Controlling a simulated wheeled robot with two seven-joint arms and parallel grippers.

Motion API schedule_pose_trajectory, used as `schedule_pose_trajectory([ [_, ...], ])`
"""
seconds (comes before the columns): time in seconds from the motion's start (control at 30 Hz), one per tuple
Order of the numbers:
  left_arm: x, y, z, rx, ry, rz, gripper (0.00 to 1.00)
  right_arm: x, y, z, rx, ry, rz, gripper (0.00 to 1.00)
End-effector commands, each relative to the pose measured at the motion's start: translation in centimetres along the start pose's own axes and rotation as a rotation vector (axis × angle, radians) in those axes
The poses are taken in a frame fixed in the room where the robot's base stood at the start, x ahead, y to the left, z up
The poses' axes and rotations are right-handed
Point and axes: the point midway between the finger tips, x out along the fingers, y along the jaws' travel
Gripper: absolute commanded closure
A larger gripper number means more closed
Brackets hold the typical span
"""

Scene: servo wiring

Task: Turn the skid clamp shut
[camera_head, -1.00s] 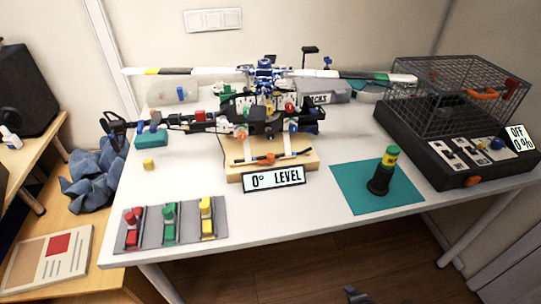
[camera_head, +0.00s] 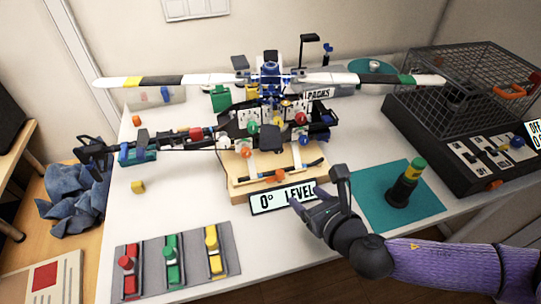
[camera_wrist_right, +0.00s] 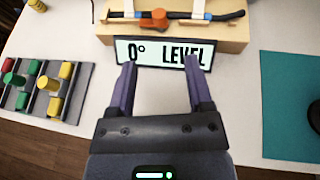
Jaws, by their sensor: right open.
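The skid clamp shows as an orange piece (camera_head: 277,176) on the front skid bar of the model helicopter (camera_head: 268,118), above the wooden block (camera_head: 238,188). In the right wrist view the orange clamp (camera_wrist_right: 157,19) lies across the dark bar, straight beyond my fingers. My right gripper (camera_head: 318,192) is open and empty over the "0° LEVEL" sign at the block's front. In the right wrist view its two fingers (camera_wrist_right: 160,78) stand apart just short of the sign, not touching the clamp. My left gripper is not in view.
The "0° LEVEL" sign (camera_head: 268,201) stands in front of the block. A grey panel (camera_head: 146,283) with red, green and yellow switches lies at front left.

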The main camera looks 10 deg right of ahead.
Motion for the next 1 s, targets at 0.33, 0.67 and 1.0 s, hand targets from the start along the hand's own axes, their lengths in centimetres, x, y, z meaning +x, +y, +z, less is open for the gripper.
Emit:
schedule_pose_trajectory([
  [0.33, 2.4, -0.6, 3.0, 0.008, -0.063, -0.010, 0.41, 6.5, 0.0, -0.4, -0.003, -0.003, 0.000, 0.34],
  [0.67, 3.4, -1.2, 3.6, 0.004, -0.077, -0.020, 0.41, 9.9, 0.1, 0.0, -0.003, 0.000, 0.002, 0.34],
  [1.0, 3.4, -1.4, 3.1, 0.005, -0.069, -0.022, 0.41, 9.9, 0.1, 0.0, -0.003, 0.000, 0.001, 0.60],
])
